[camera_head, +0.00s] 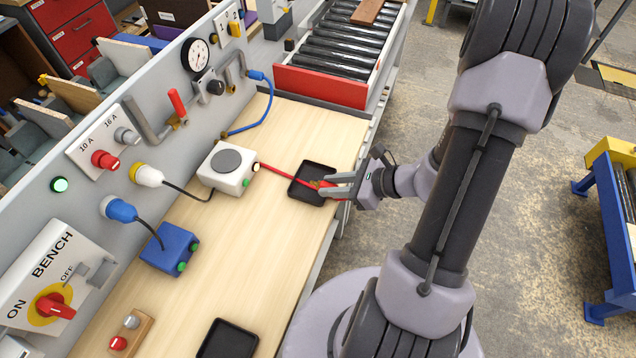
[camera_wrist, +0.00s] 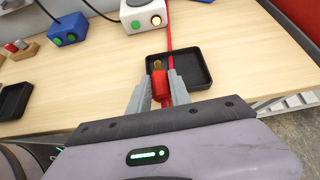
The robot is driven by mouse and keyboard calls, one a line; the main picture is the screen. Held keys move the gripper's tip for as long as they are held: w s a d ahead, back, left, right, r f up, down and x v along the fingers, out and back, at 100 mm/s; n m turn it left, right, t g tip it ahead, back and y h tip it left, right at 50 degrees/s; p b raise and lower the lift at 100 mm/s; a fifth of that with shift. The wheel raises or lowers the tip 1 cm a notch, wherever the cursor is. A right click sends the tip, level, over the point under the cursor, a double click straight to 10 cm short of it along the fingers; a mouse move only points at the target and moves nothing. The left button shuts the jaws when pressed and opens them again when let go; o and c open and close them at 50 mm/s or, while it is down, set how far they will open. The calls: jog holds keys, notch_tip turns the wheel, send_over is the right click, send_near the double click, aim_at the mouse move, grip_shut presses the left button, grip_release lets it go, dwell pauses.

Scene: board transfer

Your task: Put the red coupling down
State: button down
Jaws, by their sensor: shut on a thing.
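The red coupling (camera_wrist: 160,87) is a short red cylinder with a brass tip and a red cable running off it to the white box. My gripper (camera_wrist: 157,92) is shut on it, one finger on each side. In the head view my gripper (camera_head: 338,187) is over the right side of a black tray (camera_head: 305,192); the coupling (camera_head: 324,184) is mostly hidden by the fingers there. In the wrist view the coupling overlaps the left part of the tray (camera_wrist: 188,72). I cannot tell whether it touches the tray.
The white box (camera_head: 228,168) stands left of the tray, with the blue box (camera_head: 170,250) nearer. A second black tray (camera_head: 228,340) lies at the front. A red-edged roller conveyor (camera_head: 322,85) borders the bench at the back. Bare wood lies between the trays.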

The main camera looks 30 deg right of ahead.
jog(key=w, duration=0.3)
jog(key=w+f+b, duration=0.1)
jog(key=w, duration=0.1)
jog(key=shift+w+a, duration=0.1)
jog(key=shift+w, duration=0.1)
notch_tip(320, 180, down, 3)
jog(key=shift+f+b, duration=0.2)
jog(key=shift+b, duration=0.6)
jog(key=shift+r, duration=0.2)
jog(key=shift+f, duration=0.1)
jog(key=c, duration=1.2)
grip_release()
